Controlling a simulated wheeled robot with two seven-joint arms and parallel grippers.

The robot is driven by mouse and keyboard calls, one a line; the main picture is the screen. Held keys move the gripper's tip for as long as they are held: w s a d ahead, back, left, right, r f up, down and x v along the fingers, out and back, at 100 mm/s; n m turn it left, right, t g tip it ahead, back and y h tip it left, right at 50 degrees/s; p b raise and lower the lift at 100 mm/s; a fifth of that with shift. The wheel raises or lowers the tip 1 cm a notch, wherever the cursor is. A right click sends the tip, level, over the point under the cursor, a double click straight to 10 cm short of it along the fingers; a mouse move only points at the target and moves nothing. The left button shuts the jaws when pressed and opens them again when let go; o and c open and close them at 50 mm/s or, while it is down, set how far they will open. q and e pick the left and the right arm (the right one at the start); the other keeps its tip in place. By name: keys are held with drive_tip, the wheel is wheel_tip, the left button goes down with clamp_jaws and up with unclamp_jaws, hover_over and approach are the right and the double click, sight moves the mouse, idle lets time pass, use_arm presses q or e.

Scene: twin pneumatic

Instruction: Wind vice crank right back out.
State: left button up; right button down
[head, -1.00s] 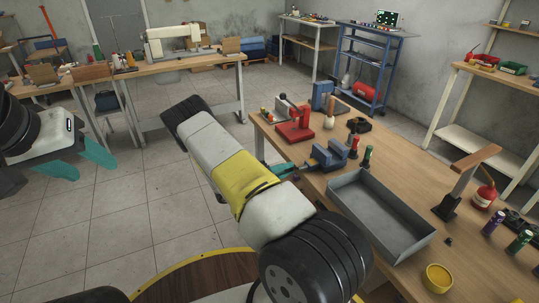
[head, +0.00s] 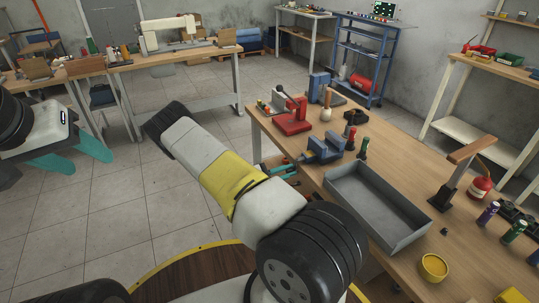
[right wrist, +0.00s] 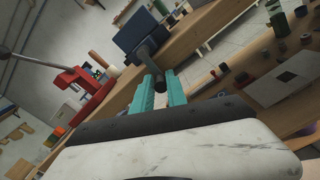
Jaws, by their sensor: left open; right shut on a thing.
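The blue vice (head: 325,148) stands at the left edge of the wooden bench. My right gripper (head: 292,174) is just in front of it at the bench edge, partly hidden by my forearm. In the right wrist view its teal fingers (right wrist: 161,78) are shut around a dark part of the vice crank (right wrist: 147,54), below the vice's blue body (right wrist: 131,33). How far the crank's screw sticks out cannot be told. My left gripper (head: 88,160) is open and empty over the floor at the left, away from the bench.
A grey tray (head: 412,235) lies right of the vice. A red press (head: 293,118) and a blue machine (head: 319,86) stand behind it. Small bottles (head: 364,148) stand close to the vice's right. A yellow bowl (head: 433,267) is at the near side.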

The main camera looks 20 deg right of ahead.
drive_tip(key=s+n, duration=0.1)
drive_tip(key=n, duration=0.1)
drive_tip(key=s+n, duration=0.1)
drive_tip(key=n, duration=0.2)
drive_tip(key=shift+s+n, duration=0.2)
drive_tip(key=shift+n, duration=0.1)
drive_tip(key=n, duration=0.2)
drive_tip(key=s+r+n, duration=0.1)
drive_tip(key=n, duration=0.1)
drive_tip(key=shift+s+d, duration=0.1)
drive_tip(key=shift+s, duration=0.1)
drive_tip(key=shift+s+d+r+n, duration=0.15)
drive_tip(key=shift+r+n, duration=0.35)
drive_tip(key=shift+n, duration=0.85)
drive_tip(key=shift+s+a+r+n, duration=0.15)
drive_tip(key=shift+r+n, duration=0.4)
drive_tip(key=shift+n, duration=0.85)
drive_tip(key=shift+s+d+r+n, duration=0.15)
drive_tip(key=shift+r+n, duration=0.35)
drive_tip(key=shift+n, duration=0.85)
drive_tip(key=shift+r, duration=0.1)
drive_tip(key=c, duration=1.4)
unclamp_jaws()
